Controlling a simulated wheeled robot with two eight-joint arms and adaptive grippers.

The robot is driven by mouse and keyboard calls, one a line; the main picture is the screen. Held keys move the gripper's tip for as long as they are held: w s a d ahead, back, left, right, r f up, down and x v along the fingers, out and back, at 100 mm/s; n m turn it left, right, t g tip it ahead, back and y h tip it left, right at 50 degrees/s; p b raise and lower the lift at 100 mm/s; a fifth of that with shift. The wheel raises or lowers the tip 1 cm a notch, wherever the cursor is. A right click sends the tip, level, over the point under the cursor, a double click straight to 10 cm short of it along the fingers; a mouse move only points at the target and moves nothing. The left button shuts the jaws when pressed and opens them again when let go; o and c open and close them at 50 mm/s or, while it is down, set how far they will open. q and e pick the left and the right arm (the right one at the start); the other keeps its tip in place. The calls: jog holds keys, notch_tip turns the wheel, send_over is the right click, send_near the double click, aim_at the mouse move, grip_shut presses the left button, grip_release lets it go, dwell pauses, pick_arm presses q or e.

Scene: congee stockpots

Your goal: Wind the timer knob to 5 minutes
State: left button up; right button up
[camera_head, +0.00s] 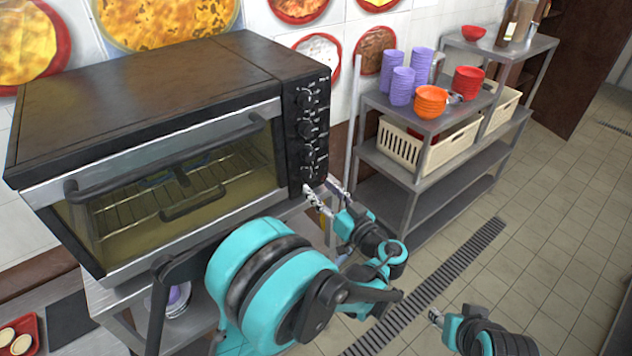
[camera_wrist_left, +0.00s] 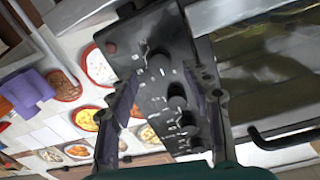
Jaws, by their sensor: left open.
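A dark oven (camera_head: 150,130) with a glass door stands at left in the head view. Its black control panel (camera_head: 320,115) on the right side carries a vertical row of knobs (camera_head: 307,129). The markings are too small to tell which knob is the timer. My left gripper (camera_head: 321,192) is open and empty, close to the panel's lower end. In the left wrist view my left gripper (camera_wrist_left: 168,78) has its fingers apart, with panel knobs (camera_wrist_left: 176,95) showing between them. I cannot tell whether it touches the panel. My right gripper (camera_head: 436,317) is at bottom right, its jaws too small to read.
The oven's door handle (camera_head: 170,150) sticks out in front. A metal shelf (camera_head: 420,125) with purple cups (camera_head: 402,86), orange bowls (camera_head: 431,101) and a cream crate (camera_head: 400,146) stands at right. A wall with food pictures is behind. The tiled floor at right is clear.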

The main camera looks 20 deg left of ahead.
aim_at(311, 179)
pick_arm(q)
jog(key=shift+x, duration=1.55)
grip_shut()
jog(key=shift+m, duration=0.4)
jog(key=m+b, duration=0.1)
jog(key=m, duration=0.1)
jog(key=shift+m+b, duration=0.3)
jog(key=shift+m, duration=0.1)
jog(key=shift+w+m+b, duration=0.1)
jog(key=shift+m+b, duration=0.55)
jog(key=shift+m, duration=1.55)
